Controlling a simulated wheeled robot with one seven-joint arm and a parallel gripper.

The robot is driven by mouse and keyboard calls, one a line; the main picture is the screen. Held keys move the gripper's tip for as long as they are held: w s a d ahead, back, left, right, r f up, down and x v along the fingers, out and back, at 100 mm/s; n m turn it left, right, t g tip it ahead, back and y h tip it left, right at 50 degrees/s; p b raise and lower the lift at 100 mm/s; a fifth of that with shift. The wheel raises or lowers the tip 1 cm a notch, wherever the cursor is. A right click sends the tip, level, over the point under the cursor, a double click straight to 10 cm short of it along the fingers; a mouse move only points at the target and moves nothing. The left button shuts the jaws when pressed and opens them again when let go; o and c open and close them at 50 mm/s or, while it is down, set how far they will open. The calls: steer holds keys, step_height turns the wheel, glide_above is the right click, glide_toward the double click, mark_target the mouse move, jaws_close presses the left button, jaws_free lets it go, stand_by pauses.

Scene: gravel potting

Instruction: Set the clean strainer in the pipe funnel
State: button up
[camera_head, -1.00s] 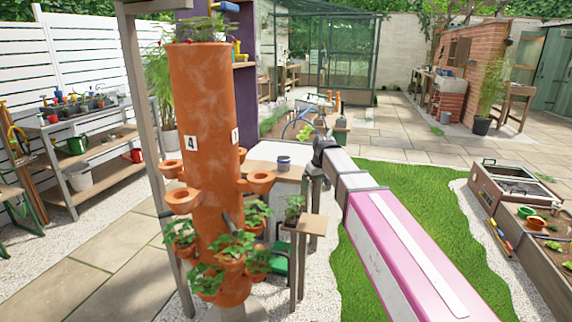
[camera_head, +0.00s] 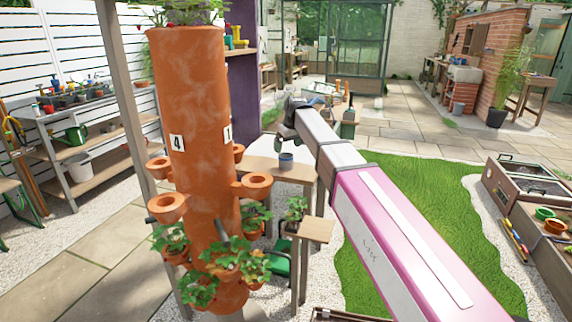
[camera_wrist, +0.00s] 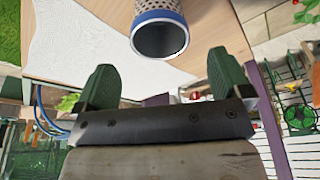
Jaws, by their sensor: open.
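A perforated cylinder with a blue rim, seemingly the strainer (camera_wrist: 160,30), is at the top middle of the wrist view beside a wooden surface. Its dark opening faces the camera. A small blue-grey cup on the wooden table in the head view (camera_head: 286,161) may be the same thing. My gripper (camera_wrist: 164,78) has two green fingers spread apart, with nothing between them; the strainer is beyond the tips, apart from them. I cannot identify the pipe funnel.
A tall terracotta planter tower (camera_head: 190,110) with cups and strawberry plants stands left of my arm. A small wooden stand (camera_head: 316,230) is near its right side. A potting bench (camera_head: 90,150) is at the left. Lawn (camera_head: 400,195) lies open to the right.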

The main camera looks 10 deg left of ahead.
mark_target(286, 155)
steer(key=shift+x, duration=2.8)
steer(key=shift+s+d, duration=0.15)
steer(key=shift+s, duration=0.05)
steer(key=c, duration=1.1)
steer(key=shift+r, duration=0.1)
